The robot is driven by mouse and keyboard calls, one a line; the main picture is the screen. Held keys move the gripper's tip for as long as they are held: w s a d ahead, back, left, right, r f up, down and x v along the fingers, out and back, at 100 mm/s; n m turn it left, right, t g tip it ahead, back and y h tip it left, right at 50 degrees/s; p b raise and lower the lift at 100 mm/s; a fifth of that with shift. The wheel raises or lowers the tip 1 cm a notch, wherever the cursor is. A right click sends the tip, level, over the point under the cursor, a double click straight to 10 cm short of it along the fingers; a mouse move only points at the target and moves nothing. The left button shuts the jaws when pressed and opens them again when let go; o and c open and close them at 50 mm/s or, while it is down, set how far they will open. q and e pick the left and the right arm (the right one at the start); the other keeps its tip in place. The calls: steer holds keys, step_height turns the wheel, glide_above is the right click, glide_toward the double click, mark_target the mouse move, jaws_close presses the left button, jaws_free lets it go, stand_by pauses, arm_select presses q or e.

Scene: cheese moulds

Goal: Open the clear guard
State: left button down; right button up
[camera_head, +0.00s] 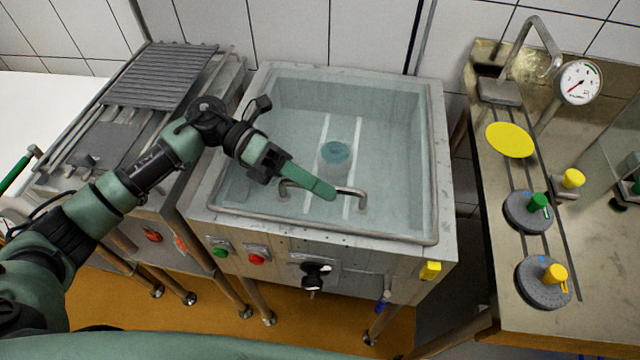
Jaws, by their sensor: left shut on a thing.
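The clear guard (395,150) is a see-through cover with a grey frame, lying over the basin of the metal machine in the middle. It looks down and closed. Its bent metal handle (357,193) is at the front edge. My left gripper (325,190) reaches in from the left, with its green fingers shut on the middle of the handle and hiding that part. Through the guard I see a blue-green round thing (336,153) on pale rails. My right gripper is not in view.
The machine's front has a green button (220,252), a red button (257,259), a black knob (316,268) and a yellow block (430,271). A bench (490,235) with round weights and a gauge (578,82) stands right. A ribbed grey unit (160,75) stands left.

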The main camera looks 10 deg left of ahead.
arm_select(q)
steer(key=w+r+n+p, duration=0.2)
steer(key=w+r, duration=0.3)
steer(key=r, duration=0.6)
steer(key=w+r+n+g+h+p, duration=0.1)
steer(key=w+r+p, duration=0.3)
steer(key=r, duration=0.7)
steer(key=shift+w+n+g+h, duration=0.3)
steer(key=shift+w+n, duration=0.35)
steer(key=shift+n, duration=0.25)
